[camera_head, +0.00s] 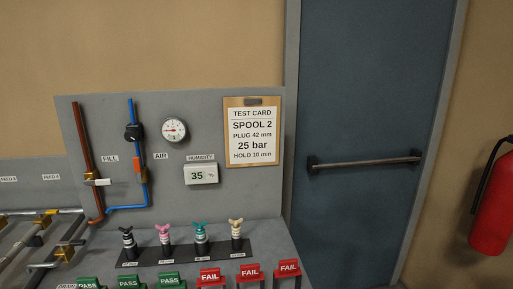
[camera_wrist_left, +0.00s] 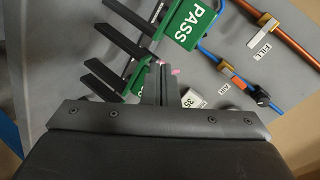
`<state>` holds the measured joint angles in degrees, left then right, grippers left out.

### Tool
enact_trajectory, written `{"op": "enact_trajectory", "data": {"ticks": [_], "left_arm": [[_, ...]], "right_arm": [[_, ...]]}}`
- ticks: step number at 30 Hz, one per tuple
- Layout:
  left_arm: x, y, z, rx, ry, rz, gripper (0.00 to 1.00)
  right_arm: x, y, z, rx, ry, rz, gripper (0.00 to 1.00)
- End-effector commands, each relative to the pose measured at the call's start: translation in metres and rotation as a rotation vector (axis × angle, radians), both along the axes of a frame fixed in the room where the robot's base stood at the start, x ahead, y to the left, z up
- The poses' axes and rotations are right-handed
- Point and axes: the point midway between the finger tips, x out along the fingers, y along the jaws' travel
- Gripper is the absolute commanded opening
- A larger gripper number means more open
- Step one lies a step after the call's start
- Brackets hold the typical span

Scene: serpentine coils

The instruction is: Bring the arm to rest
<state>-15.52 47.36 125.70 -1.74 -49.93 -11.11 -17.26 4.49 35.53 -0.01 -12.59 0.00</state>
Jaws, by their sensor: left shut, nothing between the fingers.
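My left gripper (camera_wrist_left: 158,68) shows in the left wrist view only. Its two dark fingers are together and nothing shows between them. Beyond the fingers is the grey panel, with a green PASS sign (camera_wrist_left: 193,20) on a dark stand close to the upper right of the fingertips. I cannot tell whether the fingers touch anything. Neither gripper shows in the head view. My right gripper is in no view.
Several plugs with coloured handles stand in a dark rack (camera_head: 186,252) on the grey bench. Green PASS signs (camera_head: 131,282) and red FAIL signs (camera_head: 248,272) line its front. A test card (camera_head: 252,132), gauge (camera_head: 174,130) and pipes are on the panel. A door (camera_head: 370,100) stands right.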

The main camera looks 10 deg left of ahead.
Motion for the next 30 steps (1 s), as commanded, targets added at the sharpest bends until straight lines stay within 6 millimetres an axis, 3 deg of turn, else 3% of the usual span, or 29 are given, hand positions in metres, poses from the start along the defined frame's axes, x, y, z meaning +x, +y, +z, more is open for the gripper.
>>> {"op": "enact_trajectory", "data": {"ticks": [1, 3, 9, 15, 21, 30], "left_arm": [[-0.019, -0.011, -0.022, -0.083, 0.045, 0.058, 0.0], [-0.044, -0.024, -0.046, -0.179, 0.105, 0.138, 0.0], [-0.118, -0.067, -0.097, -0.439, 0.283, 0.366, 0.0], [-0.175, -0.107, -0.12, -0.622, 0.423, 0.545, 0.0], [-0.219, -0.142, -0.129, -0.762, 0.536, 0.687, 0.0], [-0.204, -0.135, -0.2, -0.759, 0.574, 0.705, 0.0]], "right_arm": [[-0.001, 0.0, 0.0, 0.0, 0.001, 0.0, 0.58], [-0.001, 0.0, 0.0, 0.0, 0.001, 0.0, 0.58], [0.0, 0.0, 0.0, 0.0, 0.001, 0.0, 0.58], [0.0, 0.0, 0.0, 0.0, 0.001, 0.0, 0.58], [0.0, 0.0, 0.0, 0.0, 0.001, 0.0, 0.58], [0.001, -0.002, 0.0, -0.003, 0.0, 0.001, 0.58]]}}
